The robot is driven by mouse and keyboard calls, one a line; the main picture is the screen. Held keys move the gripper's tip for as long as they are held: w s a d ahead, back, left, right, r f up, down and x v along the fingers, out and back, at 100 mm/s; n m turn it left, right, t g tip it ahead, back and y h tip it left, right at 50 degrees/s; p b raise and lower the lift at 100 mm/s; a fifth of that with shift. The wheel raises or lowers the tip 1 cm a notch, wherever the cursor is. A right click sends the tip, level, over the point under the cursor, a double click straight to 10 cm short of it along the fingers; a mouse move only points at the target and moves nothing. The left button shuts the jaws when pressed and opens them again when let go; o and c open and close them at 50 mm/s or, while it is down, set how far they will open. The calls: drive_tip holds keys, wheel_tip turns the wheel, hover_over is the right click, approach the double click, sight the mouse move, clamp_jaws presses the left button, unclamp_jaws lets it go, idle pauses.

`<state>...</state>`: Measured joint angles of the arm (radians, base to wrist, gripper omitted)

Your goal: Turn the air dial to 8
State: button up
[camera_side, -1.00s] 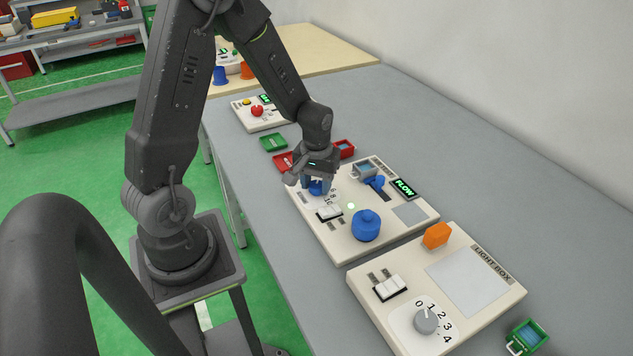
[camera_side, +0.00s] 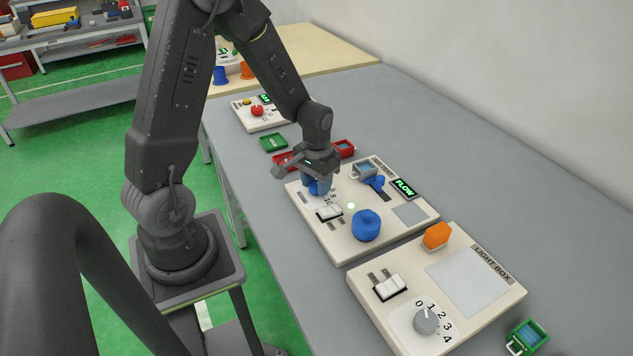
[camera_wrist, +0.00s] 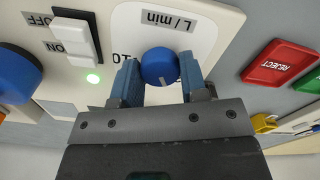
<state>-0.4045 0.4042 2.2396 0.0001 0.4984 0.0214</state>
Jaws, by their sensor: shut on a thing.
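The air dial is a blue round knob (camera_wrist: 159,66) on a white scale plate marked "L / min" in the wrist view. It also shows partly in the side view (camera_side: 314,188), under my gripper. My gripper (camera_wrist: 160,82) is shut on the dial, with a blue-grey finger on each side of it. A pale pointer mark on the knob points towards the gripper body. The figure 10 shows beside the left finger in the wrist view, and 8 and 10 show in the side view. The gripper hides most of the scale, so I cannot tell the exact reading.
The panel (camera_side: 338,247) carries a white ON/OFF switch (camera_side: 329,212), a lit green lamp (camera_side: 351,206), a large blue knob (camera_side: 366,226) and a green FLOW display (camera_side: 404,188). A red REJECT tray (camera_wrist: 281,62) lies close by. The light box (camera_side: 455,312) stands in front.

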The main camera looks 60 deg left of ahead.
sight(316, 184)
drive_tip(key=m, duration=1.1)
drive_tip(key=shift+m, duration=1.8)
drive_tip(key=shift+r, duration=0.1)
drive_tip(key=o, duration=0.9)
wheel_tip(316, 184, up, 14)
drive_tip(key=shift+f, duration=0.1)
